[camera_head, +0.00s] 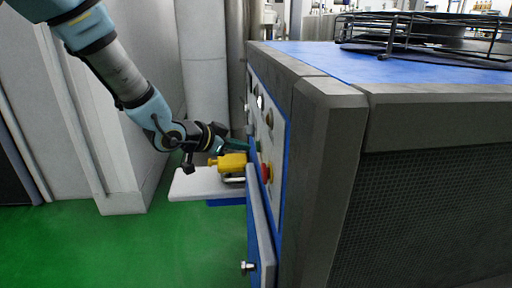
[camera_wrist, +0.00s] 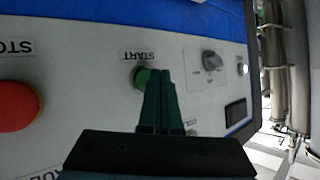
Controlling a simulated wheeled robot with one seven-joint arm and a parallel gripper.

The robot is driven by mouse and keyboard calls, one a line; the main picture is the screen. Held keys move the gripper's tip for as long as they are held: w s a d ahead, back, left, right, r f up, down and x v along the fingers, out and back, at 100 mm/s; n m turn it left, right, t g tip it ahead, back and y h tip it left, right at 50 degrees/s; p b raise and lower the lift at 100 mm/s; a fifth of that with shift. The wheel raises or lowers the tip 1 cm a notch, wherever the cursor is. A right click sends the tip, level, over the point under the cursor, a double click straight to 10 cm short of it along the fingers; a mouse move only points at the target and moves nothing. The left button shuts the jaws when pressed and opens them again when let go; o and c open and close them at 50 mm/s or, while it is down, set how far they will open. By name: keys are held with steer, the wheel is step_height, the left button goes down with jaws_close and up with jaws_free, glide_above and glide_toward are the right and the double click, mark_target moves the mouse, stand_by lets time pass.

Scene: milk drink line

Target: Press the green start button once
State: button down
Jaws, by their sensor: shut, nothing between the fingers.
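The green start button (camera_wrist: 141,77) shows in the wrist view on a pale panel, beside an upside-down START label (camera_wrist: 139,56). My gripper (camera_wrist: 161,72) is shut and empty, with its dark green fingers pointing at the panel. The fingertips cover the right part of the button. I cannot tell whether they touch it or hover just in front. In the head view, my gripper (camera_head: 246,147) reaches the panel face from the left. The button itself is not clear there.
A red stop button (camera_wrist: 17,106) and a grey knob (camera_wrist: 211,59) flank the start button. In the head view, a yellow fitting (camera_head: 230,162) sits just below my gripper. A panel door (camera_head: 261,225) stands open below. The green floor at left is clear.

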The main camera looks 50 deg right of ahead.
steer(key=shift+s+d, duration=0.25)
steer(key=shift+d, duration=0.05)
steer(key=shift+s+d, duration=0.3)
steer(key=shift+d, duration=0.05)
stand_by(0.8)
steer(key=shift+a, duration=0.1)
steer(key=shift+w+a, duration=0.55)
steer(key=shift+a, duration=0.05)
steer(key=w+a+p, duration=0.1)
steer(key=a, duration=0.1)
steer(key=w+a+p, duration=0.1)
steer(key=w+a, duration=0.1)
steer(key=shift+w+p, duration=0.1)
steer(key=shift+p, duration=0.2)
stand_by(0.3)
stand_by(0.8)
